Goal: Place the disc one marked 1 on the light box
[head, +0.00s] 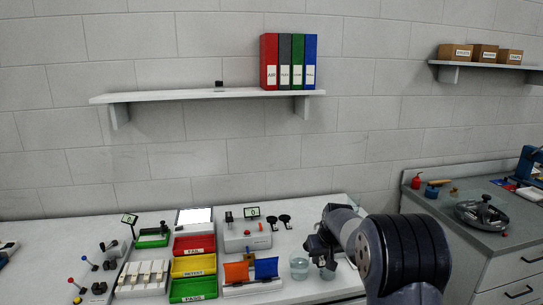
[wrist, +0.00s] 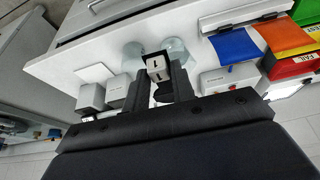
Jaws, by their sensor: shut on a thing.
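My gripper (wrist: 160,72) is shut on a small piece with a pale face and a dark mark that looks like a 1, which I take to be disc one (wrist: 157,64). In the head view my gripper (head: 318,246) is above the bench's right part, near the glass beakers; the held piece cannot be made out there.
Red (head: 194,246), yellow (head: 193,266) and green (head: 193,288) trays stand in front of the light box. An orange and blue holder (head: 251,286), a glass beaker (head: 299,263) and a grey device with a display (head: 244,236) stand between. A wall shelf (head: 205,96) hangs above.

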